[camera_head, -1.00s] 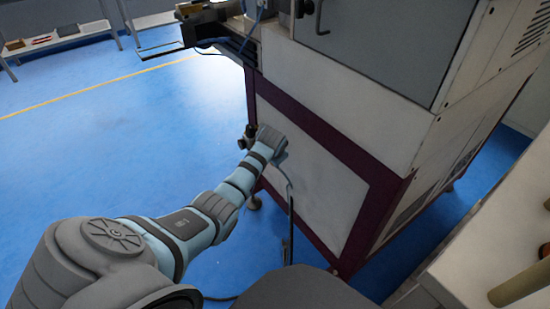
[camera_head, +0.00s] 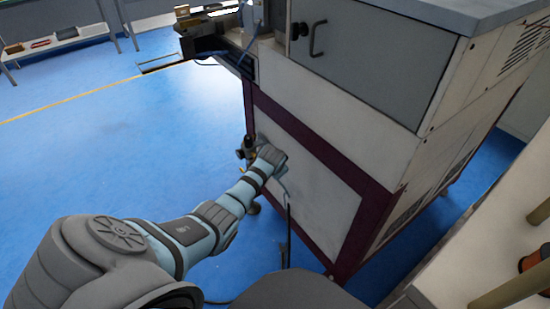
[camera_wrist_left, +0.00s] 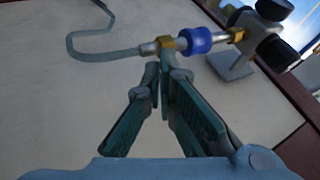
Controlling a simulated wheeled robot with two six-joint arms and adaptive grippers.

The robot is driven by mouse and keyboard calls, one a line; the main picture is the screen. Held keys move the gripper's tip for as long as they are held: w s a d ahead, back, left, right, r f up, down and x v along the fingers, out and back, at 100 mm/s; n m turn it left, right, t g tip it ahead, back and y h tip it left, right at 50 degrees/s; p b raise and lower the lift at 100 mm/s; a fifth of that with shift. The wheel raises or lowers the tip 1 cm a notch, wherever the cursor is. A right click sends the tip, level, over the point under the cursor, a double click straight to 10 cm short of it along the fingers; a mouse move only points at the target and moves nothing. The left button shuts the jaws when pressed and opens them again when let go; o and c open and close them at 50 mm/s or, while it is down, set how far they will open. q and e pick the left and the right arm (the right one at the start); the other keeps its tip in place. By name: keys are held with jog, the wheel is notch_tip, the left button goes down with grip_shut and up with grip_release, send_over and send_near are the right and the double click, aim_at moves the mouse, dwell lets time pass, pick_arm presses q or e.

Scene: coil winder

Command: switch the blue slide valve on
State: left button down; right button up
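The blue slide valve (camera_wrist_left: 196,40) shows in the left wrist view as a blue collar on a thin pipe, between two brass fittings. A grey hose (camera_wrist_left: 95,55) joins the pipe's left end. My left gripper (camera_wrist_left: 165,72) has its fingers close together and looks shut. Its tips are just below the left brass fitting, left of the blue collar; whether they touch the pipe I cannot tell. In the head view my left wrist hides the fingers and the valve's blue part. My right gripper is out of view.
A black and grey regulator (camera_wrist_left: 272,35) sits right of the valve. The machine's lower white panel (camera_head: 315,185) with its purple frame stands behind the valve. A grey door (camera_head: 350,60) is above. A pale bench (camera_head: 480,250) is at right. Blue floor (camera_head: 90,160) is open at left.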

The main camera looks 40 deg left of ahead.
pick_arm(q)
jog(key=p+v, duration=0.5)
jog(key=v, duration=0.5)
jog(key=shift+r, duration=0.25)
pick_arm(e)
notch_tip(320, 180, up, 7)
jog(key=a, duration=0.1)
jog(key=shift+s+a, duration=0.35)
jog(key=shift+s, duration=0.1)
pick_arm(q)
jog(key=shift+d, duration=0.15)
